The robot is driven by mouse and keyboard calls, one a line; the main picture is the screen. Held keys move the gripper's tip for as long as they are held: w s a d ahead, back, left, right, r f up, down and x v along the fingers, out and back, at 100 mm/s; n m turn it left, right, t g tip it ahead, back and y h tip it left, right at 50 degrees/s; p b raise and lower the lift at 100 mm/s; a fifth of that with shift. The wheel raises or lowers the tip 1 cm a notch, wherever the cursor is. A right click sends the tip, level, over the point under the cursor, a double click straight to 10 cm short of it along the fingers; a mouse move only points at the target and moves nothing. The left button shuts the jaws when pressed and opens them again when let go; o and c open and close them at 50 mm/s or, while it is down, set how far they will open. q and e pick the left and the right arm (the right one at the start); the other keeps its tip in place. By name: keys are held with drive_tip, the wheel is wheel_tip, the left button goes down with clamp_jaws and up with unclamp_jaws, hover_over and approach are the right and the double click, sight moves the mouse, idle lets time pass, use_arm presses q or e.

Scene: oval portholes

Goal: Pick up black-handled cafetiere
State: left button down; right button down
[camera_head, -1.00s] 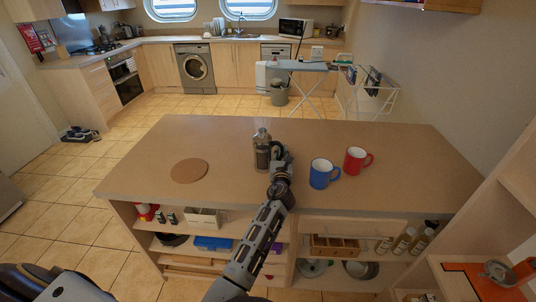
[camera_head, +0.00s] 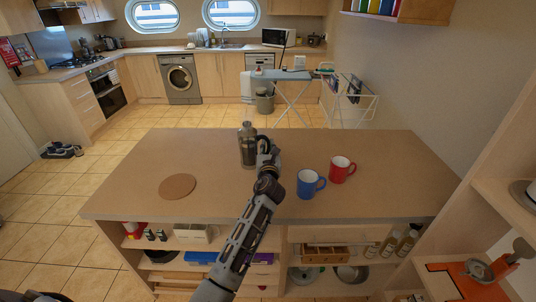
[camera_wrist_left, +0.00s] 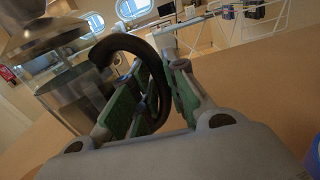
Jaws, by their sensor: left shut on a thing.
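The cafetiere (camera_head: 247,146) is a glass and metal cylinder with a black handle. It stands upright at the middle of the island counter in the head view. My left gripper (camera_head: 266,158) is at its right side, shut on the black handle. In the left wrist view the curved black handle (camera_wrist_left: 150,62) passes between the green-padded fingers of my left gripper (camera_wrist_left: 150,95), and the cafetiere body (camera_wrist_left: 62,85) is at the left. Whether its base is clear of the counter cannot be told. My right gripper is not in view.
A blue mug (camera_head: 308,184) and a red mug (camera_head: 341,169) stand right of the gripper. A round cork mat (camera_head: 177,187) lies to the left on the island counter (camera_head: 180,150). Shelves with boxes and bottles are below. The counter's far left is clear.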

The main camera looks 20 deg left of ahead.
use_arm(q)
drive_tip(key=shift+r, duration=0.75)
